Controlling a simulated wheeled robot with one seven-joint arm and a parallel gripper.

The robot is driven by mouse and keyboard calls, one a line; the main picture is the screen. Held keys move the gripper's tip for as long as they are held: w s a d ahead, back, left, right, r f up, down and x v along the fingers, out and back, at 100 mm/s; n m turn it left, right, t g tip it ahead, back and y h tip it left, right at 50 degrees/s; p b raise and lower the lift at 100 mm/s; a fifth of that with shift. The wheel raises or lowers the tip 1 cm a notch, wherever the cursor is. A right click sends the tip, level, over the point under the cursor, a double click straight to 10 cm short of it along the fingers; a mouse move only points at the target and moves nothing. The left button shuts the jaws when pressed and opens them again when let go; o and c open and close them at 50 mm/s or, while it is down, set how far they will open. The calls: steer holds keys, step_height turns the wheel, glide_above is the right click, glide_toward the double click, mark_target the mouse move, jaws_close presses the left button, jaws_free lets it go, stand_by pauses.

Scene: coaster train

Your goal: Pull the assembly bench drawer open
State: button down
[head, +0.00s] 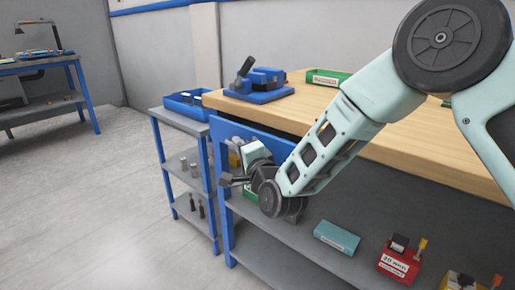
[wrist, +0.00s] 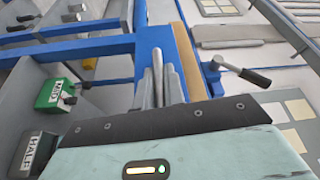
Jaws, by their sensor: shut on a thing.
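The assembly bench (head: 400,125) has a wooden top, with a blue drawer front (head: 262,138) under its near left edge. My gripper (head: 232,180) is low in front of this blue front, with my arm reaching across the bench from the right. In the wrist view my gripper's grey fingers (wrist: 161,82) are close together against the blue front (wrist: 152,50). They are shut on the drawer handle, which is mostly hidden between them. I cannot tell whether the drawer stands out from the bench.
A blue vise (head: 260,85) and a green bin (head: 327,77) stand on the bench top. The shelf below holds a teal box (head: 337,237) and a red bin (head: 398,262). A small side rack (head: 185,165) stands close on the left. The floor (head: 90,190) further left is clear.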

steer(key=s+a+b, duration=0.3)
steer(key=s+a, duration=0.8)
steer(key=s, duration=0.4)
steer(key=shift+s+a+b, duration=0.15)
steer(key=shift+a+b, duration=0.15)
steer(key=shift+a, duration=0.1)
steer(key=c, duration=1.5)
jaws_free()
steer(key=p+v, duration=0.1)
steer(key=v, duration=1.6)
steer(key=shift+s+d+f, duration=0.1)
steer(key=shift+s, duration=0.05)
